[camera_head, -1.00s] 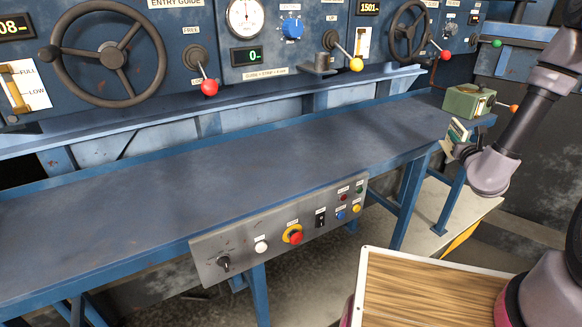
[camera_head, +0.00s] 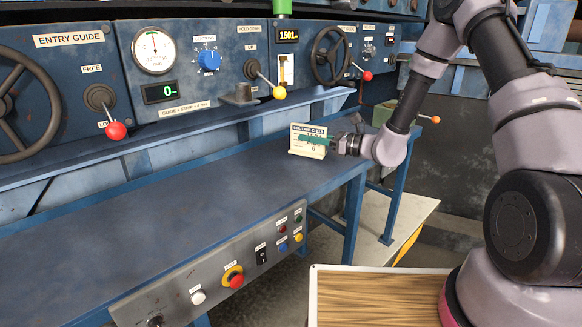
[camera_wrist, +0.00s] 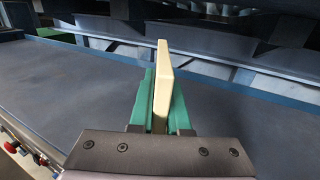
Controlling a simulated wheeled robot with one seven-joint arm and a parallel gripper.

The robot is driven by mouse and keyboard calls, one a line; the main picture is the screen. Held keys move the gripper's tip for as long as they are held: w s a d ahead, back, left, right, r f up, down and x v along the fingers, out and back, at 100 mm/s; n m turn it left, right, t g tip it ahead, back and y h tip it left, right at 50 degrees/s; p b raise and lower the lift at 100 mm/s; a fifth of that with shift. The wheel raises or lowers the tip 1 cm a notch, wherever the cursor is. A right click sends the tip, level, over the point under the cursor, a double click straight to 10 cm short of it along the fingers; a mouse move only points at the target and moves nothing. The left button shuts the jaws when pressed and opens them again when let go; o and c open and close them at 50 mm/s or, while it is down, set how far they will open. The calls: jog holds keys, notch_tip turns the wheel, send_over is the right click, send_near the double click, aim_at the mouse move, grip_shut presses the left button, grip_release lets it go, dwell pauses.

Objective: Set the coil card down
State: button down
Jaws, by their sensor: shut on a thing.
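The coil card (camera_head: 308,139) is a small cream card with printed text, upright near the right end of the blue bench (camera_head: 200,200). Its printed face shows in the head view. In the wrist view the card (camera_wrist: 161,80) is seen edge-on between two green fingers. My gripper (camera_head: 318,140) comes from the right and is shut on the card; its green fingers cross the card's face. The wrist view shows my gripper (camera_wrist: 160,100) with a finger on each side. I cannot tell whether the card's lower edge touches the bench top.
A control panel with a yellow-knobbed lever (camera_head: 279,92) and a handwheel (camera_head: 331,53) stands behind the bench. A ledge (camera_head: 240,105) runs along its foot. A green box (camera_head: 384,113) is behind my arm. The bench left of the card is clear.

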jog(key=shift+f, duration=3.5)
jog(key=shift+f, duration=0.15)
jog(key=c, duration=0.9)
grip_release()
